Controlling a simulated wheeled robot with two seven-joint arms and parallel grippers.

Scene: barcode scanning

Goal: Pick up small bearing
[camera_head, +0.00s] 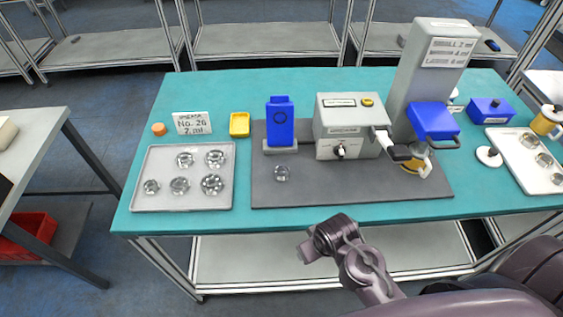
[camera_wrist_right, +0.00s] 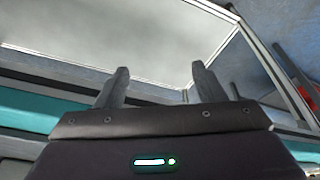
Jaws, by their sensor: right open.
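Several round, shiny metal bearings lie apart on a light grey tray (camera_head: 190,206) at the left of the table in the head view. The smallest-looking bearing (camera_head: 151,187) is at the tray's front left. Larger bearings (camera_head: 212,184) lie beside and behind it. One more small round metal piece (camera_head: 282,173) sits on the dark mat. My right gripper (camera_head: 308,252) is in front of the table's front edge, away from the bearings. In the right wrist view its two fingers (camera_wrist_right: 160,82) are spread, with nothing between them. My left gripper is out of view.
The dark mat (camera_head: 330,192) carries a blue device (camera_head: 280,123) and a grey machine (camera_head: 345,120). A tall grey column and white tray (camera_head: 530,178) are at right.

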